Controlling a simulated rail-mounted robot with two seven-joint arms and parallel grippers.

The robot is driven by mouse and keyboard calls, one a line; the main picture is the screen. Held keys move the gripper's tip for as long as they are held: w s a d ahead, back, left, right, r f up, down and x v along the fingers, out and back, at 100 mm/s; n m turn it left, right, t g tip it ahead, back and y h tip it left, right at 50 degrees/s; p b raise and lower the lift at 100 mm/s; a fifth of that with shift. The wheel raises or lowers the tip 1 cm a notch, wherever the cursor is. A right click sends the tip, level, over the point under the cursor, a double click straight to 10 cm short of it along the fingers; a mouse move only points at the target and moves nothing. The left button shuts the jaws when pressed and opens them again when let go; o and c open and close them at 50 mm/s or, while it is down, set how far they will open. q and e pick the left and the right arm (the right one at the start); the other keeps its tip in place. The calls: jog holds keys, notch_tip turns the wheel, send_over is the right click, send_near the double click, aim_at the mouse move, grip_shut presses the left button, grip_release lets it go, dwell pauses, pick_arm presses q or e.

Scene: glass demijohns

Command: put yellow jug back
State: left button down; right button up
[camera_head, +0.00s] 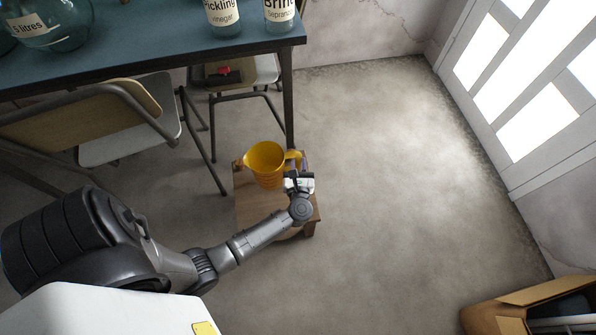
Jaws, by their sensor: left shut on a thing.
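The yellow jug (267,163) is upright at the low wooden stool (252,213), with a handle on each side. I cannot tell whether its base touches the stool top. My left gripper (296,172) is at the jug's right side, shut on its right handle. The fingertips are small and partly hidden by the wrist. My right gripper is not in view.
A blue-topped table (160,50) at upper left bears a glass demijohn (52,22) and labelled jars (222,17). Chairs (128,110) stand under and beside it. A cardboard box (497,316) is at lower right. The concrete floor (400,190) right of the stool is clear.

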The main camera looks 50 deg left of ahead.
aim_at(298, 168)
pick_arm(q)
jog(key=shift+a+f, duration=0.1)
jog(key=shift+f+b, duration=0.3)
notch_tip(298, 168, down, 3)
jog(key=b, duration=0.2)
jog(key=shift+f+b, duration=0.2)
jog(key=shift+b, duration=0.1)
jog(key=shift+r, duration=0.1)
jog(key=c, duration=1.2)
grip_release()
jog(key=shift+c, duration=0.2)
jog(key=shift+o, duration=1.3)
